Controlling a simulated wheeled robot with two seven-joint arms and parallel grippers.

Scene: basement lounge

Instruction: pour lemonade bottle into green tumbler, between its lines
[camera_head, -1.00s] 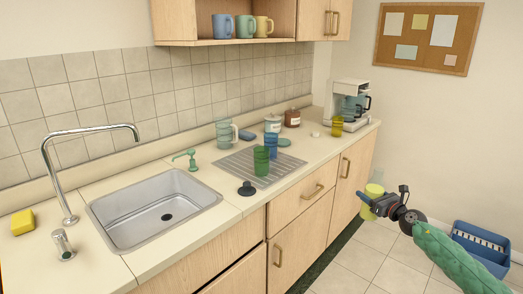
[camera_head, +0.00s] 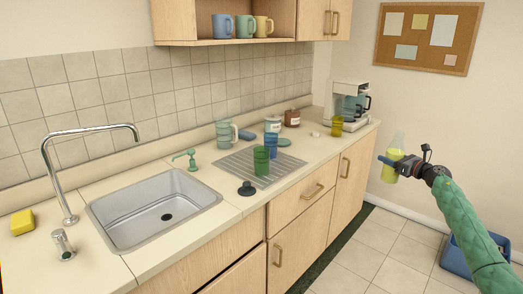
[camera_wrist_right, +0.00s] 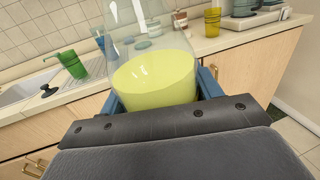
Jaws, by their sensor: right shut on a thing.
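The lemonade bottle (camera_head: 392,166) is clear with yellow liquid in its lower part. My right gripper (camera_head: 388,161) is shut on it and holds it in the air, off the counter's right front side. The bottle also shows in the right wrist view (camera_wrist_right: 155,80), between the blue fingers; its top is cut off there. The green tumbler (camera_head: 261,160) stands upright on the grey drying mat (camera_head: 233,165); it also shows in the right wrist view (camera_wrist_right: 72,64). Its lines are too small to make out. My left gripper is not in view.
A blue tumbler (camera_head: 271,145) stands close behind the green one. A black stopper (camera_head: 247,188) lies at the mat's front left. A yellow tumbler (camera_head: 337,126) stands near the coffee maker (camera_head: 347,103). The sink (camera_head: 155,210) is left of the mat.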

